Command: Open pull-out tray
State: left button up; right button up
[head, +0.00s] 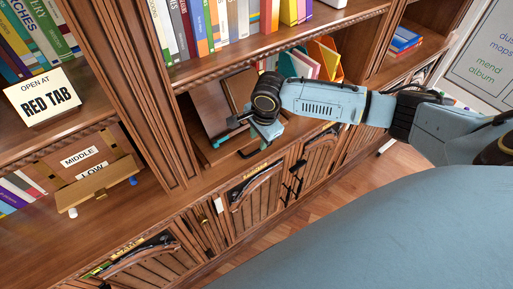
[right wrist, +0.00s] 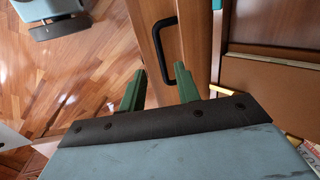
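The pull-out tray (head: 215,155) is a brown wooden board low in the middle bay of the bookcase, with a black bar handle (head: 250,153) on its front. In the right wrist view the black handle (right wrist: 165,48) stands out from a wooden front (right wrist: 148,40), just beyond my fingertips. My right gripper (head: 243,132) reaches in from the right above the tray front and partly hides it. Its two green fingers (right wrist: 160,75) are apart, with nothing held between them. Whether a finger touches the handle, I cannot tell. My left gripper is in neither view.
Books fill the shelf above. A sign reading "OPEN AT RED TAB" (head: 44,97) is at left, above a box labelled MIDDLE and LOW (head: 97,185). Slatted cabinet doors (head: 255,195) lie below. Folders (head: 322,60) stand right of the bay. Wooden floor (head: 345,185) is open at right.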

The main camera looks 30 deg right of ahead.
aim_at(256, 151)
jog(key=f, duration=0.3)
jog(key=w+f, duration=0.1)
jog(key=f, duration=0.2)
jog(key=shift+w+f+b, duration=0.1)
jog(key=shift+b, duration=0.25)
grip_shut()
